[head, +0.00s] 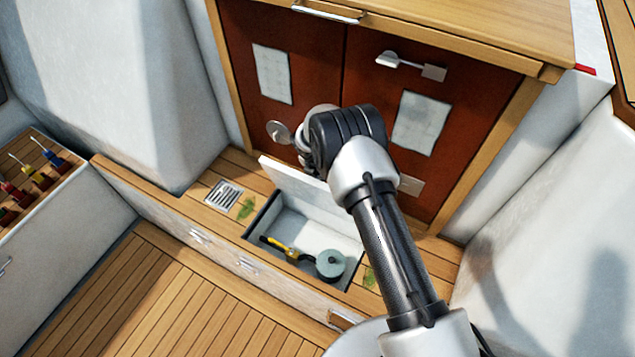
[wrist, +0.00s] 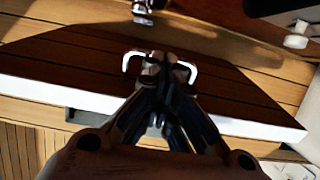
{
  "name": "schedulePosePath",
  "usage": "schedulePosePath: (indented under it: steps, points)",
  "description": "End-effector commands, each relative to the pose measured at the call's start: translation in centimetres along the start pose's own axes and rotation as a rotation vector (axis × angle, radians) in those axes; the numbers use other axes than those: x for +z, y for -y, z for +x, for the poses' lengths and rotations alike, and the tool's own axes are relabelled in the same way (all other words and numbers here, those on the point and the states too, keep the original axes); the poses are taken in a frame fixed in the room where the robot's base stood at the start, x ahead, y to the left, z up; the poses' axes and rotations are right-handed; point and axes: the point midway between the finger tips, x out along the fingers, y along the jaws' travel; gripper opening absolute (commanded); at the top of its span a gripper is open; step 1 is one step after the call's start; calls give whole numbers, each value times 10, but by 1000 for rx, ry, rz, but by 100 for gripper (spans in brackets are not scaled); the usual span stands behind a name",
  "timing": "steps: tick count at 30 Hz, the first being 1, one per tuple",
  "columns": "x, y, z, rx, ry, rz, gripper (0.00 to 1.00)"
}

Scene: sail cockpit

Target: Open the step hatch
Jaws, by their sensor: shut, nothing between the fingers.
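The step hatch lid (head: 292,180) stands raised at the back of its opening, its pale underside facing the head camera. Below it the compartment (head: 262,217) is open. In the wrist view the lid's dark wooden top (wrist: 70,65) carries a pale U-shaped handle (wrist: 190,70). My gripper (wrist: 154,75) is shut and empty, its fingertips at the handle between its two ends. I cannot tell whether they touch it. In the head view my arm hides the gripper and part of the lid.
A yellow tool (head: 284,249) and a grey-green round object (head: 330,264) lie in the compartment. Red-brown cabinet doors (head: 289,60) stand behind. A drain grate (head: 224,195) lies left of the opening. The slatted floor (head: 180,305) in front is clear.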

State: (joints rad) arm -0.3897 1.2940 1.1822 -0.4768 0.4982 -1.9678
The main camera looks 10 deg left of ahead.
Motion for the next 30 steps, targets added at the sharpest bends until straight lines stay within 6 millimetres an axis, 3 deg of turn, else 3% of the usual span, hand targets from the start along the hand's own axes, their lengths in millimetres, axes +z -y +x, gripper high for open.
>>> schedulePosePath:
  steps: [20, 25, 30]
  points:
    - [6, 0, 0, -1, 0, 0, 0]
    - [7, -1, -18, 1, 1, -1, 0]
    - [8, -1, -54, 2, 2, 1, 0]
